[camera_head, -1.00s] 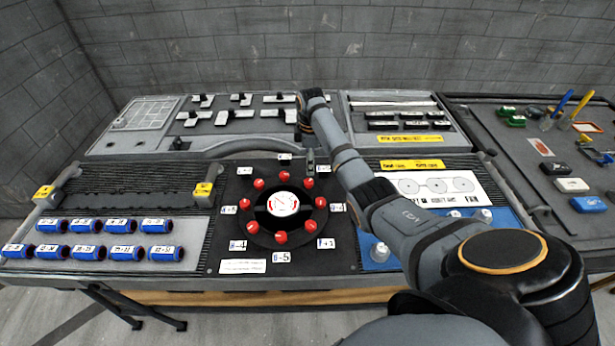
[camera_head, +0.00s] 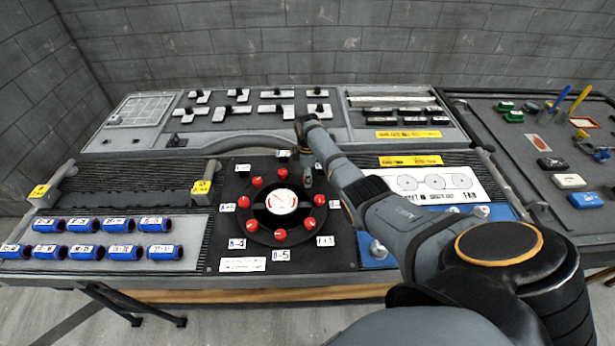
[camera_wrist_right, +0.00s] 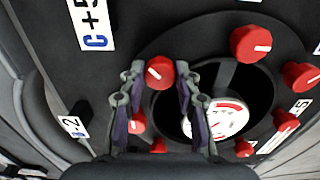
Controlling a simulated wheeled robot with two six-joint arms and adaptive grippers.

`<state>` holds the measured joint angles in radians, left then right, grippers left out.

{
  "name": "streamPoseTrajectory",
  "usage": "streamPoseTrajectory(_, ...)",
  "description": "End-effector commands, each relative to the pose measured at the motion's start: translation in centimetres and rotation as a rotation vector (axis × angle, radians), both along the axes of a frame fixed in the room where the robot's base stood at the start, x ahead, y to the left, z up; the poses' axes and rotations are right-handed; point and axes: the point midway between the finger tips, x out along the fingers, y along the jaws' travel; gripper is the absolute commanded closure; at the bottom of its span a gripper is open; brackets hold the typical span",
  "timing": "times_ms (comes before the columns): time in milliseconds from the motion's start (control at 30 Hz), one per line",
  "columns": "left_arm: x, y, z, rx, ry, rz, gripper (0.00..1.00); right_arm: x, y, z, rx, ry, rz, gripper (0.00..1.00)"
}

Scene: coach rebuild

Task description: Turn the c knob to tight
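The black panel carries a ring of red knobs around a round white dial (camera_head: 281,202). In the wrist view a C+5 label (camera_wrist_right: 92,22) lies just outside the red knob (camera_wrist_right: 160,73), which I take as the c knob. Its white mark points toward the upper left. My right gripper (camera_wrist_right: 157,95) has its two fingers apart, one on each side of that knob. I cannot tell whether they touch it. In the head view the right gripper (camera_head: 306,182) is over the upper right of the ring and hides that knob. My left gripper is out of view.
Other red knobs stand close by, such as one in the wrist view (camera_wrist_right: 250,42). Blue cylinders (camera_head: 103,225) lie on the left panel. A curved grey rail (camera_head: 235,143) runs behind the ring. A yellow label (camera_head: 410,160) and printed circles are at the right.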

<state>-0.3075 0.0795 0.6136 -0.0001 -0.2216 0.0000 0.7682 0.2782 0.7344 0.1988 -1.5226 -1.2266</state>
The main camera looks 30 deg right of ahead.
Motion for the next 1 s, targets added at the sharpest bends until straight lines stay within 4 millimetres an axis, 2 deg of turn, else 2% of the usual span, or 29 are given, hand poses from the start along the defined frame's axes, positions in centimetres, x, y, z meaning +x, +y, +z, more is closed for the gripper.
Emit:
streamPoseTrajectory(33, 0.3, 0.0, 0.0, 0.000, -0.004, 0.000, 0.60, 0.0, 0.0, 0.0, 0.001, 0.001, 0.000, 0.79)
streamPoseTrajectory(200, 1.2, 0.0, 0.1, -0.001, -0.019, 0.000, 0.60, 0.0, 0.0, 0.0, 0.001, 0.001, 0.000, 0.99)
streamPoseTrajectory(567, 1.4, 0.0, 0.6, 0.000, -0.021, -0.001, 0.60, 0.0, 0.0, 0.1, 0.000, 0.002, -0.074, 0.99)
streamPoseTrajectory(1000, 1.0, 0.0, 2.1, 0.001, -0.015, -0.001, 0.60, 0.0, 0.0, 0.3, 0.001, 0.001, -0.441, 0.99)
